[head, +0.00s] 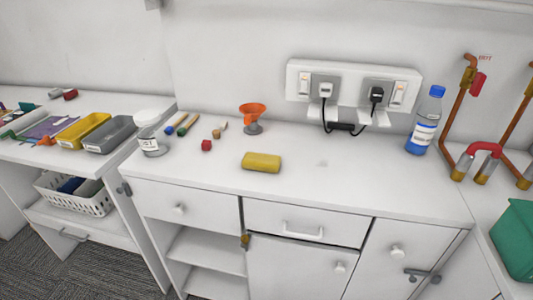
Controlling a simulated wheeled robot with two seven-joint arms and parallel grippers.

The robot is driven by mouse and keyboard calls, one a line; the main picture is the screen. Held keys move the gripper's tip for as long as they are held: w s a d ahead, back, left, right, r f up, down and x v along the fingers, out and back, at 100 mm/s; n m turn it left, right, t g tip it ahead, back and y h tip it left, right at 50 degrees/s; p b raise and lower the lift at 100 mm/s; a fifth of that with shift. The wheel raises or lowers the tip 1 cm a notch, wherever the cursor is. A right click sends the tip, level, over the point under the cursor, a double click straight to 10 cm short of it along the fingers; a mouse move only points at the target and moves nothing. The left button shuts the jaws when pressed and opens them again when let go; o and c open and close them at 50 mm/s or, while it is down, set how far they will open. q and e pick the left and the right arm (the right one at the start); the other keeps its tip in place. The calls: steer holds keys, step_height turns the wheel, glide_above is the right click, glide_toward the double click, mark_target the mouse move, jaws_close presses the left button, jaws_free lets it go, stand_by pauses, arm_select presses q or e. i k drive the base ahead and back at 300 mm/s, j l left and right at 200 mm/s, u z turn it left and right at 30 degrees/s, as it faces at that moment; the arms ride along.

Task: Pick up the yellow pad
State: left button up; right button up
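The yellow pad (261,162) is a small block with rounded edges. It lies flat on the white counter (330,188), near the middle of the head view and a little back from the front edge. Nothing covers it. Neither of my grippers shows in the head view.
A blue-capped bottle (425,122) stands at the right by copper pipes (456,110). The counter right of the pad is clear. Sockets (352,86) with cables are behind.

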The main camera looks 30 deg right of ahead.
mark_target(254, 161)
steer(key=i+j+z, duration=0.2)
steer(key=j+z, duration=0.25)
steer(key=i+j+z, duration=0.1)
steer(key=j+z, duration=0.15)
steer(key=z, duration=0.2)
steer(key=j+z, duration=0.95)
steer(key=i+l, duration=0.05)
steer(key=l, duration=0.05)
